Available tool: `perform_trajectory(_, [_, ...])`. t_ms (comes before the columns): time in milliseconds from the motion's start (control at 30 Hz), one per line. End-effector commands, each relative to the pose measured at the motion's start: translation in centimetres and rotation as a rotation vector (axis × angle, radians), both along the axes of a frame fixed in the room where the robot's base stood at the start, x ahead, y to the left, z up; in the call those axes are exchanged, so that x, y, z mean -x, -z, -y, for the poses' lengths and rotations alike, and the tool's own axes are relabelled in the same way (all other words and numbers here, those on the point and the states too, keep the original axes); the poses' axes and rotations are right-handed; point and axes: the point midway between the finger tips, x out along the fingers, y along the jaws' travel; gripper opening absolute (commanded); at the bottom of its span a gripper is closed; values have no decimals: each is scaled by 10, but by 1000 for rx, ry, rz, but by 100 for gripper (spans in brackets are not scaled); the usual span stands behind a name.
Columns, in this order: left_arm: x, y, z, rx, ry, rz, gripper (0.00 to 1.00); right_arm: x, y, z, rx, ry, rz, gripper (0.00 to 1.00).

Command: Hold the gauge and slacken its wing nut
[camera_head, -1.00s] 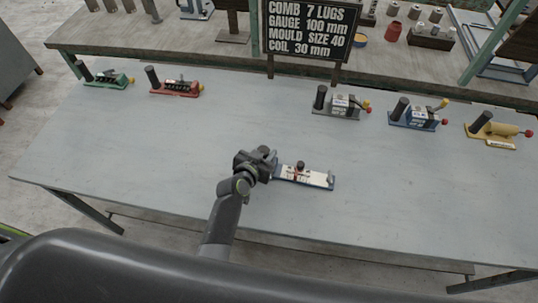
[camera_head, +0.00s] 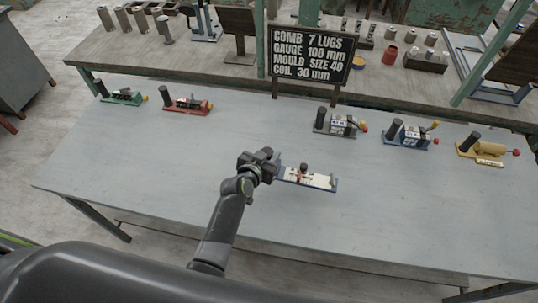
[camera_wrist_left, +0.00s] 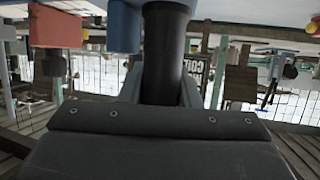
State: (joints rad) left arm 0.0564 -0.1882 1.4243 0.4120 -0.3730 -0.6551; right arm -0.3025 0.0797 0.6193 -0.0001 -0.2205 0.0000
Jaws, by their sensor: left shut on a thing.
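The gauge (camera_head: 318,181) is a narrow blue bar with a white scale, lying on the grey table in front of me in the head view. A reddish slider with a small dark knob, perhaps the wing nut (camera_head: 303,168), stands near its middle; it is too small to tell its shape. My left gripper (camera_head: 264,160) is at the gauge's left end. In the left wrist view a black upright handle (camera_wrist_left: 165,50) is between the fingers, and the gripper is shut on it. The gripper hides that end of the gauge in the head view. My right gripper is not in view.
A green tool (camera_head: 122,97) and a red tool (camera_head: 187,106) stand at the back left. A grey tool (camera_head: 337,124), a blue tool (camera_head: 408,137) and a yellow tool (camera_head: 485,151) stand at the back right. A black sign (camera_head: 311,55) stands behind. The table around the gauge is clear.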

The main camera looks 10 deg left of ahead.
Motion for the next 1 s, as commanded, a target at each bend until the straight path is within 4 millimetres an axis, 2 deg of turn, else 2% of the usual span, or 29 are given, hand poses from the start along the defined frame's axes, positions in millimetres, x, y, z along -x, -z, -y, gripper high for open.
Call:
perform_trajectory(33, [0,5,0,2,-2,3,0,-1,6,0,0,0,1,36])
perform_trajectory(1000, [3,62,-1,4,-15,6,0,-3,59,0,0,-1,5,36])
